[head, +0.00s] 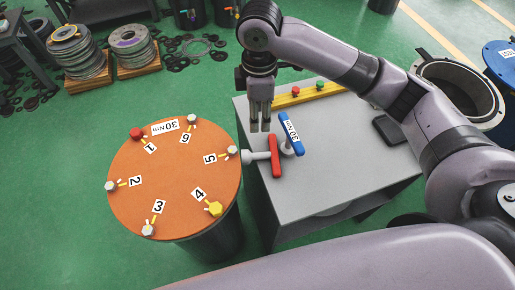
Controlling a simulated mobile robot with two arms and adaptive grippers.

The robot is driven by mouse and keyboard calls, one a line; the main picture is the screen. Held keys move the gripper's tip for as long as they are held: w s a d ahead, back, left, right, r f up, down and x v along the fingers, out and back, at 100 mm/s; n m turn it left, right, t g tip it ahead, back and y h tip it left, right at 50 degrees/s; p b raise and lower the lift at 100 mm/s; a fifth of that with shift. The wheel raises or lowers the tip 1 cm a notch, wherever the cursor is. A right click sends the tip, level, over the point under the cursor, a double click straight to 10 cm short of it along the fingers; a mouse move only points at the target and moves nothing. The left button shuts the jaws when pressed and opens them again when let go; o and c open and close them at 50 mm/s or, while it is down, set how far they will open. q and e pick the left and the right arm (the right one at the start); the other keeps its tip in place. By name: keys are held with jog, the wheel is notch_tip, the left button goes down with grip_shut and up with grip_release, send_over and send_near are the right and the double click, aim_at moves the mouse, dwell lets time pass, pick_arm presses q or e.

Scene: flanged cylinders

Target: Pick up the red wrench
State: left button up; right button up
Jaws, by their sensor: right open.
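The red wrench (275,157) lies near the left edge of the grey table, with a pale cylindrical head pointing left past the edge. A blue wrench (292,134) with a "30 Nm" label is just right of it, its pale head beside the red handle. My right gripper (260,124) points down above the table's left side, slightly behind and left of the red handle. Its two fingers are apart with nothing between them. Whether the fingertips touch the table cannot be told. My left gripper is out of view.
An orange round flange top (172,190) with numbered bolts stands left of the grey table (330,165). A yellow rail (308,94) with red and green buttons lies at the back. A dark flat object (390,131) is at the right. The table's middle is clear.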

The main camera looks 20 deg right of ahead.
send_over(260, 154)
jog(key=f, duration=1.1)
jog(key=shift+w+f+p, duration=0.25)
jog(key=shift+p, duration=0.15)
jog(key=f, duration=0.3)
jog(key=f+p, duration=0.1)
jog(key=shift+s+f, duration=0.3)
jog(key=shift+f, duration=0.55)
jog(key=shift+c, duration=0.6)
grip_shut()
jog(key=shift+w+r, duration=0.1)
